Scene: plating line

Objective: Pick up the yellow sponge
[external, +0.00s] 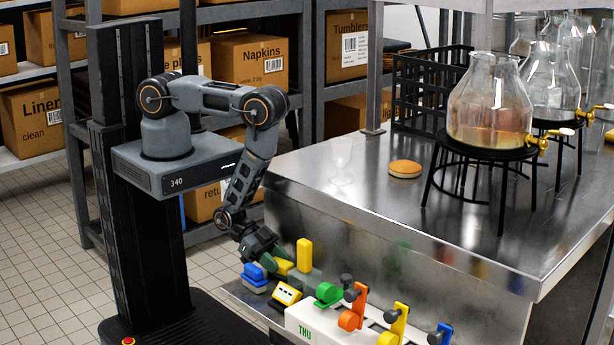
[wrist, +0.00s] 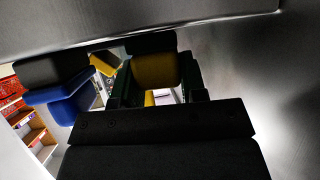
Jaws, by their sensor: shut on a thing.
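My gripper (external: 277,258) is low beside the front of the steel counter, at the lower shelf. It is shut on a yellow sponge (external: 284,268), which shows just at the fingertips in the external view. In the wrist view the yellow sponge (wrist: 155,70) with a dark grey layer sits between the two dark green fingers (wrist: 157,85). The fingers hide its sides, and I cannot tell whether it is clear of the shelf.
A blue sponge (external: 254,272) lies just left of the gripper. An upright yellow block (external: 304,254) and a yellow-and-white item (external: 287,293) are close by. A white dispenser (external: 325,327) with coloured levers stands to the right. The counter (external: 360,205) overhangs the gripper.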

